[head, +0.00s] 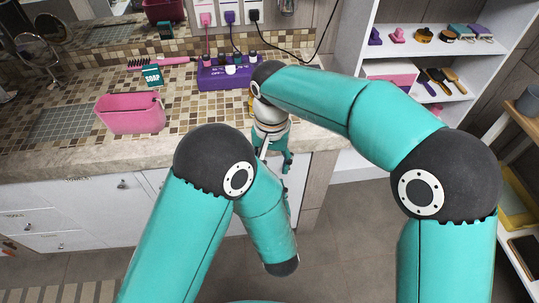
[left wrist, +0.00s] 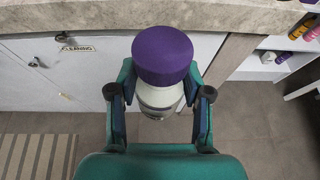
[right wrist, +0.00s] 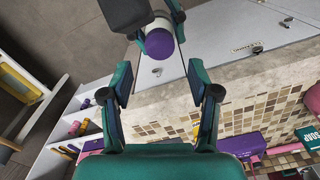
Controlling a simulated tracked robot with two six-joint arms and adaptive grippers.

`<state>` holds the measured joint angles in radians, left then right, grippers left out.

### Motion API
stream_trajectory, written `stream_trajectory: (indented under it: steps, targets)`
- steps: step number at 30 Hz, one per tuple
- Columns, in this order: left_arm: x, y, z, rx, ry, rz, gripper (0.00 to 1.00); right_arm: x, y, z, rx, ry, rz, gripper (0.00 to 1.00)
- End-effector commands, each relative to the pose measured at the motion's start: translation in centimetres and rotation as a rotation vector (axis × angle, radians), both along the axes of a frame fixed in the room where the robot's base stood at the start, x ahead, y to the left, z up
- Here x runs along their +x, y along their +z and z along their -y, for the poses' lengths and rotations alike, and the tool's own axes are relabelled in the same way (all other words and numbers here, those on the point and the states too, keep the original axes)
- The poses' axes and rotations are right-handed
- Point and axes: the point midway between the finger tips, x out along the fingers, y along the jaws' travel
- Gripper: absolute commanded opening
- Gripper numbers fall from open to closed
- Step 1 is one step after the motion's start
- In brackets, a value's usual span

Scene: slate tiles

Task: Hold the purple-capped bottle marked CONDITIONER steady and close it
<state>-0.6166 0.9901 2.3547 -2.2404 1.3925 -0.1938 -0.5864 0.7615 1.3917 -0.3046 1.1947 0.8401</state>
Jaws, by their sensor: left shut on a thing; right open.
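The bottle (left wrist: 158,97) has a pale body and a wide purple cap (left wrist: 162,55) on its top end. My left gripper (left wrist: 158,92) is shut on the bottle's body, one finger on each side below the cap. No lettering on the bottle can be read, and I cannot tell how tightly the cap sits. In the right wrist view the purple cap (right wrist: 160,43) and pale body (right wrist: 158,22) lie beyond my open, empty right gripper (right wrist: 161,82), apart from its fingers. In the head view my right gripper (head: 275,155) points down at the counter's front edge; the bottle and left gripper are hidden.
The stone counter (head: 60,158) has white cabinets below it. A pink bin (head: 130,114), a soap box (head: 152,76) and a purple holder (head: 225,76) stand on it. White shelves (head: 445,60) with small items are at right. The floor in front is open.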

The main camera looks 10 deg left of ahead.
Motion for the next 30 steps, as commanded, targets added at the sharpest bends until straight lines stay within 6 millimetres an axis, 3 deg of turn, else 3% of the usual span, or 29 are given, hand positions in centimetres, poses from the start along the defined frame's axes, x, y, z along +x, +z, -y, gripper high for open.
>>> stream_trajectory:
  steps: [30]
  targets:
    - [0.0, 0.0, 0.0, 0.000, 0.000, 0.001, 0.00, 0.0, 1.5, -0.1, -0.005, 2.267, 0.025, 0.61]
